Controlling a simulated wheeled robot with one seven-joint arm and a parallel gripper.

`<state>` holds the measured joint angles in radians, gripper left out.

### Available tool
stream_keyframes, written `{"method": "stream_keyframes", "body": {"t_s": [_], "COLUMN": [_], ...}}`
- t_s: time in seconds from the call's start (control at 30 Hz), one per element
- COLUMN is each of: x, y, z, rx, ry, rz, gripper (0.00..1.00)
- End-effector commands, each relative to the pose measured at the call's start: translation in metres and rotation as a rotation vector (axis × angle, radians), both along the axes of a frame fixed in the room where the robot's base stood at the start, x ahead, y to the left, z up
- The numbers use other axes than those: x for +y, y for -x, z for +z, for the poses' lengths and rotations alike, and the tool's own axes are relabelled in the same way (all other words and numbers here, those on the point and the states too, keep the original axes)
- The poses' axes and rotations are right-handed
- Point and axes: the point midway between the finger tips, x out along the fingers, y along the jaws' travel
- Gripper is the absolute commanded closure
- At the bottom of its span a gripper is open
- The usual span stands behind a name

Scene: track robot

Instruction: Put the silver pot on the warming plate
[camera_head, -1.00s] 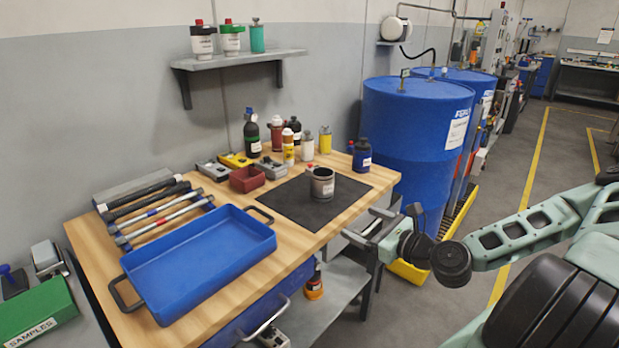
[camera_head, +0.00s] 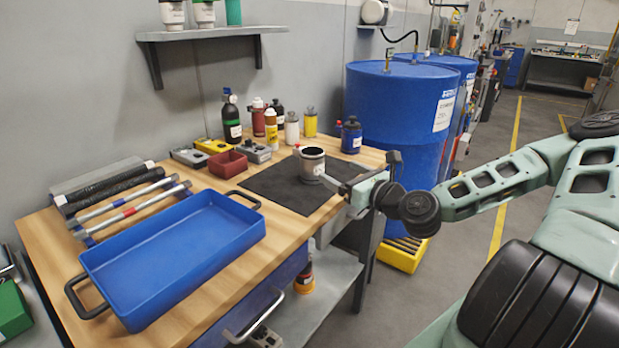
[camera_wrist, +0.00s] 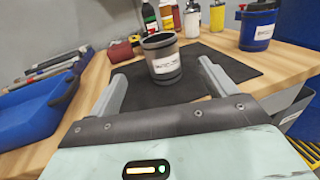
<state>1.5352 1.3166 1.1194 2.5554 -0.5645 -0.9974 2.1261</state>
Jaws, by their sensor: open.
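The silver pot (camera_head: 312,165), a grey open-topped cup with a white label, stands upright on a flat dark square (camera_head: 275,187) on the wooden bench. It also shows in the wrist view (camera_wrist: 163,62), ahead of my gripper and roughly centred between its fingers. My gripper (camera_head: 358,172) is open and empty at the bench's right edge, its fingers pointing at the pot; they also show in the wrist view (camera_wrist: 162,80). The left fingertip in the head view is close to the pot; contact cannot be told. I cannot tell whether the dark square is the warming plate.
A blue tray (camera_head: 170,248) and several rods (camera_head: 125,215) lie to the left. Several bottles (camera_head: 271,130), a red bin (camera_head: 227,162) and small boxes stand behind the pot. A dark blue bottle (camera_head: 351,135) stands behind my gripper. Blue drums (camera_head: 400,110) stand beyond the bench.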

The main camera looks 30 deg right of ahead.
Motion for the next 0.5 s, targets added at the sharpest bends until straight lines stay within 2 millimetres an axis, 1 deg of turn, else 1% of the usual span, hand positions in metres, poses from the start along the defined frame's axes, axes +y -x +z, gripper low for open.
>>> {"method": "stream_keyframes", "body": {"t_s": [0.03, 0.1, 0.17, 0.23, 0.3, 0.4, 0.5], "x": [0.002, 0.003, 0.004, 0.006, 0.007, 0.008, 0.008], "y": [-0.002, -0.015, -0.025, -0.039, -0.051, -0.065, -0.072], "z": [-0.006, -0.007, -0.007, 0.0, 0.0, 0.0, 0.0], "rx": [-0.001, -0.002, -0.003, -0.002, -0.001, -0.001, 0.0], "ry": [0.004, 0.006, 0.006, 0.003, 0.001, 0.001, 0.001], "rz": [0.003, 0.004, 0.003, 0.004, 0.003, 0.002, 0.001], "gripper": [0.17, 0.17, 0.17, 0.17, 0.17, 0.17, 0.17]}}
